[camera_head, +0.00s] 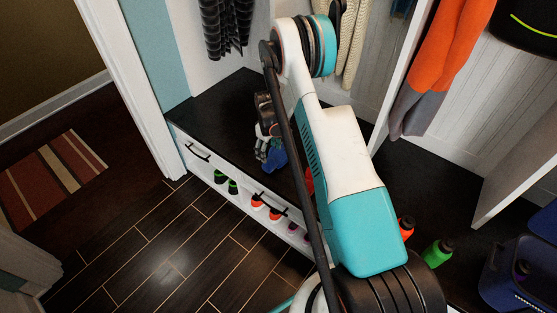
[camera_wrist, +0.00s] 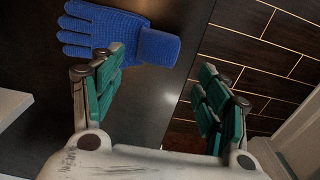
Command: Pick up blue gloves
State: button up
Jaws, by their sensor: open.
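The blue gloves (camera_wrist: 105,30) are knitted and lie on the dark bench top in the wrist view, with fingers pointing left and the cuff toward the right. I cannot tell whether there is one glove or a stacked pair. The left finger overlaps the gloves in the picture; contact cannot be told.
The dark bench top (camera_head: 215,108) has bare room left of my gripper. Shoes stand in the cubby (camera_head: 225,184) below its front edge. An orange and grey jacket (camera_head: 440,70) hangs above the bench.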

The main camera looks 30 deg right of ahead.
aim_at(269, 161)
jog(key=shift+w+f+b, duration=0.15)
jog(key=shift+f+b, duration=0.65)
jog(key=shift+f, duration=0.85)
jog(key=shift+w+f+b, duration=0.1)
jog(key=shift+f+b, duration=0.65)
jog(key=shift+f, duration=0.9)
jog(key=shift+c, duration=0.5)
jog(key=c, duration=1.2)
